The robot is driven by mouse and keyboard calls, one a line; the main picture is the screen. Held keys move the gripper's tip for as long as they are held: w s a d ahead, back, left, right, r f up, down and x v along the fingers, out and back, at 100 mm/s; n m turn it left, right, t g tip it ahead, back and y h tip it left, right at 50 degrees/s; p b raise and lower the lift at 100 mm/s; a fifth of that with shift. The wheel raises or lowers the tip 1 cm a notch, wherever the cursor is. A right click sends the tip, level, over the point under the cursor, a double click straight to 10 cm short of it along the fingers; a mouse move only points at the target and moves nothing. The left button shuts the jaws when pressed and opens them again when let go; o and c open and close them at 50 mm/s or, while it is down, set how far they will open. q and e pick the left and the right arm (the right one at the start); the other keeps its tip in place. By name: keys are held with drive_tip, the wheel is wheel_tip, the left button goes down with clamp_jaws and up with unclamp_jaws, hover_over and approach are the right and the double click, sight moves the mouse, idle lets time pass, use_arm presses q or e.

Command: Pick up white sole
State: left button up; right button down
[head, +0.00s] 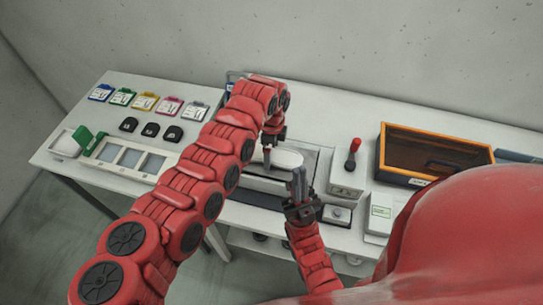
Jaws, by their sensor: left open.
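A white sole (287,158) lies on the grey fixture (262,186) in the middle of the table. My left arm arches over from the left, and its gripper (267,158) points down at the left end of the sole, with its jaws open. Part of that end is hidden behind the gripper and arm. Whether the fingers touch the sole cannot be told. My right gripper (297,172) points up in front of the sole, near the fixture's front edge. Its fingers look close together, and no object shows between them.
A block with a red-knobbed lever (352,157) stands right of the fixture. An orange-rimmed dark crate (438,133) is further right. On the left are several coloured cards (144,102), black pieces (150,130) and a panel with grey windows (131,158). A wall closes the back.

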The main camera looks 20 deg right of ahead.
use_arm(q)
drive_tip(key=shift+r, duration=0.1)
drive_tip(key=shift+c, duration=0.6)
drive_tip(key=c, duration=1.3)
drive_tip(key=shift+r, duration=0.15)
